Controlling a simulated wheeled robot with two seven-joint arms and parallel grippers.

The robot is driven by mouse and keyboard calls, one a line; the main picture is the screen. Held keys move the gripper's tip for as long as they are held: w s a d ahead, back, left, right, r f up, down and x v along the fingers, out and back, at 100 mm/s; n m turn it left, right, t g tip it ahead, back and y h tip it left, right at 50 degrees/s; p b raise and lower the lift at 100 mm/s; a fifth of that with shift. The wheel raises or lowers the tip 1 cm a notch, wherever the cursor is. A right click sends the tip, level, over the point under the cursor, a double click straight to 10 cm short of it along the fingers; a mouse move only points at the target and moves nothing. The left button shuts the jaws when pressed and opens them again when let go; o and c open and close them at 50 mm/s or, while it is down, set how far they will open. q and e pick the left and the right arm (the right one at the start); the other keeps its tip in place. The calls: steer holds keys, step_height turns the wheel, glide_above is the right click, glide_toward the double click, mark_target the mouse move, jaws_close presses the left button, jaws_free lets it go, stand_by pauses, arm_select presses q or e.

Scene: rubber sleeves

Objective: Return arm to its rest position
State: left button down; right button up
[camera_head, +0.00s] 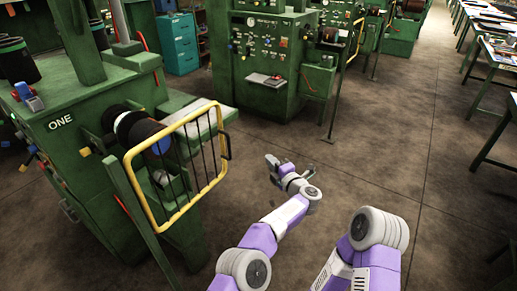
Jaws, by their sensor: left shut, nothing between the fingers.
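My left arm (286,213), purple and white, reaches forward from the bottom middle over bare floor. Its gripper (273,164) is shut and empty, to the right of the yellow-framed guard and clear of it. My right arm (378,230) shows only as a bent part at the bottom right; its gripper is out of view. Black sleeves (18,62) stand on top of the green machine marked ONE (60,122) at the left. A dark roller (138,132) sits on that machine's side behind the guard.
The yellow guard with black bars (181,160) juts out from the near machine, left of my left arm. Another green machine (262,65) stands beyond. Tables (490,65) line the right side. The brown floor (395,150) between is clear.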

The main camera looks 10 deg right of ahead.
arm_select(q)
steer(key=s+a+f+m+g+h, duration=0.25)
steer(key=f+m, duration=0.25)
steer(key=f, duration=0.3)
steer(key=s+a+f+m+g+h, duration=0.1)
steer(key=s+a+f+m+h, duration=0.4)
steer(key=f, duration=0.4)
steer(key=s+a+f+m+g+h, duration=0.2)
steer(key=a+f+m, duration=0.1)
steer(key=f+m, duration=0.4)
steer(key=s+a+f+m+g, duration=0.1)
steer(key=s+a+f+g, duration=0.2)
steer(key=s, duration=0.5)
steer(key=s+a+f+m+g, duration=0.1)
steer(key=s+a+f+g, duration=0.1)
steer(key=s+a+f, duration=0.4)
steer(key=s+a+m+g+h, duration=0.1)
steer(key=s+g, duration=0.4)
steer(key=s, duration=1.6)
steer(key=shift+a+r+h, duration=0.25)
steer(key=shift+a+h, duration=0.2)
steer(key=shift+a, duration=0.15)
